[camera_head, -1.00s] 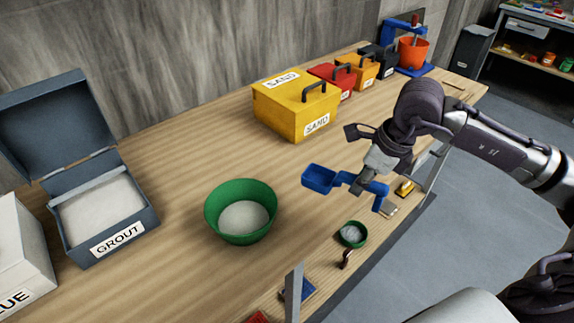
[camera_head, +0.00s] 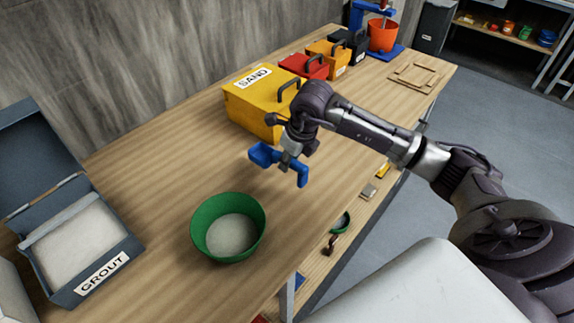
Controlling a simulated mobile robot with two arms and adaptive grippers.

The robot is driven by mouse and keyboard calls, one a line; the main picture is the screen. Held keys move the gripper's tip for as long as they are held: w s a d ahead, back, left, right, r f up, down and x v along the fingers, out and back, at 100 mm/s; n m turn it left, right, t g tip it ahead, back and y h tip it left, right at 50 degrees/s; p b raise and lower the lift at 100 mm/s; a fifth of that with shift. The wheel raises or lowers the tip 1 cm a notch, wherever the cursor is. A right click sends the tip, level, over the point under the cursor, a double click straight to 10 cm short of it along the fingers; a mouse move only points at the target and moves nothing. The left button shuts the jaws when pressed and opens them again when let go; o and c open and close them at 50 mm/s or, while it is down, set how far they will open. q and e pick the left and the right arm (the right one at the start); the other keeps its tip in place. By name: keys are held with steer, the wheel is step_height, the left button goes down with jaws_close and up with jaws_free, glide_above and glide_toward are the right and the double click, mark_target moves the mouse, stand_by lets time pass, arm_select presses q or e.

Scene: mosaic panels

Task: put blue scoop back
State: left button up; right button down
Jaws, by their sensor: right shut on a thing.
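The blue scoop (camera_head: 263,154) is held above the wooden table, between the green bowl and the yellow SAND box. My right gripper (camera_head: 290,162) is shut on it, and the gripper hides part of its handle. The scoop's inside is too small to tell what it holds. My left gripper is not in view.
A green bowl (camera_head: 199,225) with pale powder stands left of the scoop. An open GROUT box (camera_head: 125,262) is at the left. The yellow SAND box (camera_head: 247,108) has red, orange and dark boxes behind it. Small tools lie on a lower shelf (camera_head: 352,205) along the table's front.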

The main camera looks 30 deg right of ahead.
steer(key=shift+w+a+f, duration=0.1)
steer(key=shift+w+f, duration=0.05)
steer(key=shift+f+p, duration=0.3)
steer(key=shift+f, duration=0.05)
step_height(320, 180, down, 2)
steer(key=shift+f+p, duration=0.25)
steer(key=shift+p, duration=0.3)
steer(key=shift+f, duration=0.55)
steer(key=c, duration=1)
jaws_free()
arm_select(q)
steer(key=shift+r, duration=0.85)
